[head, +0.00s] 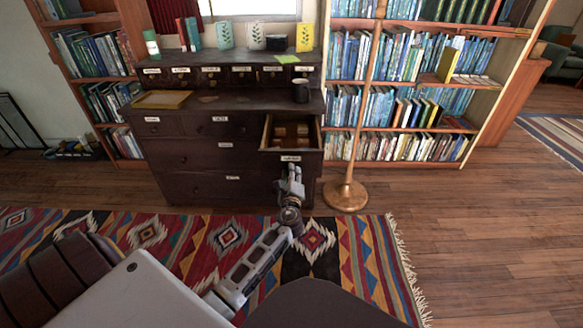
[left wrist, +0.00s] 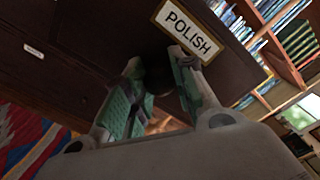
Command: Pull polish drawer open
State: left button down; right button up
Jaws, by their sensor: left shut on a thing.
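The polish drawer (head: 291,157) is the right one in the upper row of large drawers of a dark wooden cabinet (head: 190,155). It stands pulled out, and small tan boxes (head: 290,132) show inside. Its label reads POLISH (left wrist: 188,28) in the left wrist view. My left gripper (head: 291,172) is at the drawer's front, just below the label. In the left wrist view its two green-padded fingers (left wrist: 160,92) are shut around a dark round knob (left wrist: 158,76), which is partly hidden between them. My right gripper is not in view.
Bookshelves (head: 478,100) flank the cabinet. A patterned rug (head: 215,245) covers the floor in front; the floor at right is clear.

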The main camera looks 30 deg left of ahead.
pick_arm(q)
jog(key=shift+v, duration=1)
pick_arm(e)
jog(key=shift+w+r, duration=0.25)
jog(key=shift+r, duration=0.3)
pick_arm(q)
jog(key=shift+f, duration=0.1)
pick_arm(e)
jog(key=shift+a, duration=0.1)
pick_arm(q)
jog(key=c, duration=1.1)
grip_release()
jog(key=shift+c, duration=0.2)
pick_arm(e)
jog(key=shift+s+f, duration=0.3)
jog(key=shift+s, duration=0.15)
pick_arm(q)
jog(key=shift+s+d, duration=0.1)
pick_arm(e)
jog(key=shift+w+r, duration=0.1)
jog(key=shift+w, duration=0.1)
